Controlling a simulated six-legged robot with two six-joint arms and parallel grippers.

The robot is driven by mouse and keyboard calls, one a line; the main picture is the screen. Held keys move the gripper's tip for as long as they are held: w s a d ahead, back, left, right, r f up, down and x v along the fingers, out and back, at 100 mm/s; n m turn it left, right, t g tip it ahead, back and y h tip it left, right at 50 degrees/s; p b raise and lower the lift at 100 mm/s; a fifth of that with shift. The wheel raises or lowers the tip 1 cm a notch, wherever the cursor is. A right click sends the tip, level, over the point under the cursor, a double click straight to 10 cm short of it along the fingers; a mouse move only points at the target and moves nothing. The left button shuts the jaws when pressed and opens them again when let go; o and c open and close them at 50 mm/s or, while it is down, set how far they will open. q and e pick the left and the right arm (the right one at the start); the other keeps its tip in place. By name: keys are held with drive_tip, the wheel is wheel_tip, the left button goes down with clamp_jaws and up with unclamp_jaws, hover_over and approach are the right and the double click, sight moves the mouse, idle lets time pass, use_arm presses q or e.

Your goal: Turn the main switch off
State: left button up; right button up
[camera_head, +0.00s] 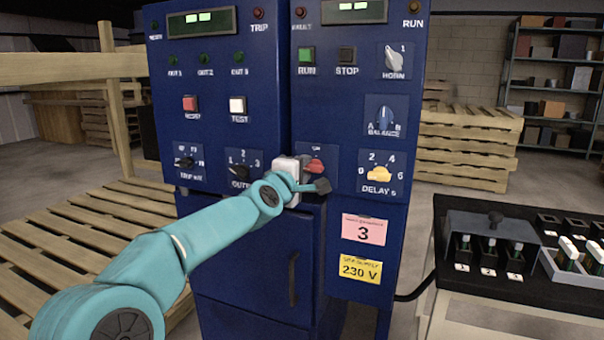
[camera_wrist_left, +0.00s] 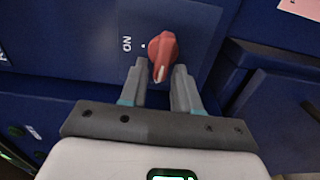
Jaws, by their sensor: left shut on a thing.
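The main switch is a red rotary knob (camera_head: 314,165) on the right half of the blue cabinet, with an "ON" label above it. In the wrist view the red knob (camera_wrist_left: 163,50) shows a pale pointer line on its near end and an "ON" mark to its left. My left gripper (camera_head: 312,181) reaches the knob from the left, partly covering it and its plate. In the wrist view the two fingers (camera_wrist_left: 159,74) stand on either side of the knob, shut on it. My right gripper is in neither view.
A cabinet door handle (camera_head: 293,278) is below. A bench with small switches (camera_head: 490,245) stands right; pallets (camera_head: 90,240) lie left.

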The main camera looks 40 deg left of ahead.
use_arm(q)
drive_tip(key=shift+d+f, duration=0.1)
drive_tip(key=shift+f, duration=0.05)
idle(0.4)
drive_tip(key=o, duration=0.8)
drive_tip(key=shift+w, duration=0.1)
drive_tip(key=shift+c, duration=0.2)
drive_tip(key=b+v, duration=0.1)
drive_tip(key=v, duration=1.5)
drive_tip(key=shift+d, duration=0.1)
